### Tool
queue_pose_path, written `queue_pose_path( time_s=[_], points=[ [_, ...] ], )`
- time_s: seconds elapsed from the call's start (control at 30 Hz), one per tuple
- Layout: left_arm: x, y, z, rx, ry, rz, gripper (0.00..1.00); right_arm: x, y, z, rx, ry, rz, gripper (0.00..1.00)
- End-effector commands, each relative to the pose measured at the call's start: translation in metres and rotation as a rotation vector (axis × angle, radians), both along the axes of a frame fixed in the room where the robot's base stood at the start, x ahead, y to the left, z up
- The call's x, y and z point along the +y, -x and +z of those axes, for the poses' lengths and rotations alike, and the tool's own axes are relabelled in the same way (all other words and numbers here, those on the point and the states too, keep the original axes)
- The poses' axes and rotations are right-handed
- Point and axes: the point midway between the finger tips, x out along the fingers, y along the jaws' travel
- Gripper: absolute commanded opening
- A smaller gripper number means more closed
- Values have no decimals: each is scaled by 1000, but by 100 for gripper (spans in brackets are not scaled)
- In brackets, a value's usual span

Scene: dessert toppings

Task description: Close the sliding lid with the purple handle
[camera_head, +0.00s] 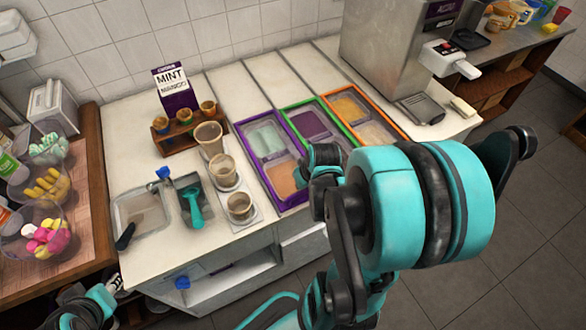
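The purple-framed topping bin (241,136) is set in the counter, leftmost of three. Its sliding lid (266,139) looks clear and covers the back part. An orange-brown topping (280,180) shows uncovered in the front part. I cannot make out the lid's handle clearly. My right gripper (322,160) is over the right side of this bin, near its front half. Whether it touches the lid or frame I cannot tell, and its fingers are too hidden to read. My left gripper (84,308) is low at the bottom left, away from the bins, its fingers unclear.
A green-framed bin (289,112) and an orange-framed bin (391,122) sit to the right. Several cups, including a brown cup (239,205), stand left of the purple bin. A cone rack (178,142) is behind them. A steel machine (385,45) stands at the back right.

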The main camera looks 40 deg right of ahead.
Motion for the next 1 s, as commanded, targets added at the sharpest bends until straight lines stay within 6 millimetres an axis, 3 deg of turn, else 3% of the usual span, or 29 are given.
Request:
queue_pose_path(
  time_s=[0.2,0.63,0.77,0.97,1.0],
  points=[
    [0,0,1,0,0,0,35,4,15,0,1,0,0,0],
    [0,0,1,0,0,0,35,4,18,-1,7,-1,1,0],
    [0,0,1,0,0,0,35,3,12,0,6,-1,1,0],
    [0,0,0,0,0,0,35,-5,-20,8,0,1,3,0],
    [0,0,10,0,0,0,35,-4,-14,22,0,1,0,0]
  ],
)
